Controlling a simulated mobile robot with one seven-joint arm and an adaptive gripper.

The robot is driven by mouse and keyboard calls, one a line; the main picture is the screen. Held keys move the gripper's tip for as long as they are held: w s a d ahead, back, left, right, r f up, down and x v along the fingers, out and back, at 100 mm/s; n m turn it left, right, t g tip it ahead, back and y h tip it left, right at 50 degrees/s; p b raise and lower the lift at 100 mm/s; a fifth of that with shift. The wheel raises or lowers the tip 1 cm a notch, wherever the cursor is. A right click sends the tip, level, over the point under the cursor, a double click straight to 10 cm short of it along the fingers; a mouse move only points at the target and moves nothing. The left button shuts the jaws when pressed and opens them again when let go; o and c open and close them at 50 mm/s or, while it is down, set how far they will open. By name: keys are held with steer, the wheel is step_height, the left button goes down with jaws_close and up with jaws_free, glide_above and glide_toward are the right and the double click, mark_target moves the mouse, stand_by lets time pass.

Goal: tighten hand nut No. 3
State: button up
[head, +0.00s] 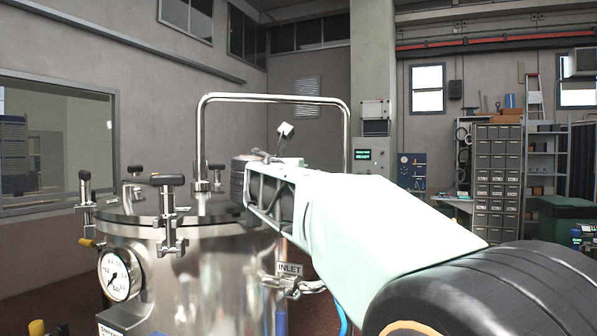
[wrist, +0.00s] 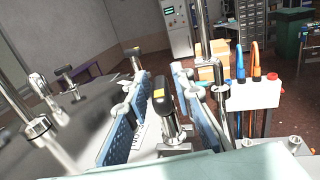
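In the wrist view my gripper (wrist: 160,76) is open, with one blue ribbed finger pad on each side of a hand nut (wrist: 163,97). This nut has a black bar top with a yellow mark and a metal stem. Gaps show between nut and pads, but contact lower down is hard to judge. I cannot read its number. Two more black-topped nuts stand on the lid beyond, one at the left (wrist: 62,70) and one farther back (wrist: 132,52). In the head view, nuts stand around the steel vessel's lid (head: 140,215), one in front (head: 167,180). My arm hides my fingers there.
A bent steel rail (head: 275,98) arches above the lid.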

steer(key=shift+o, duration=0.6)
steer(key=s, duration=0.7)
steer(key=shift+s+a, duration=0.25)
steer(key=shift+a, duration=0.2)
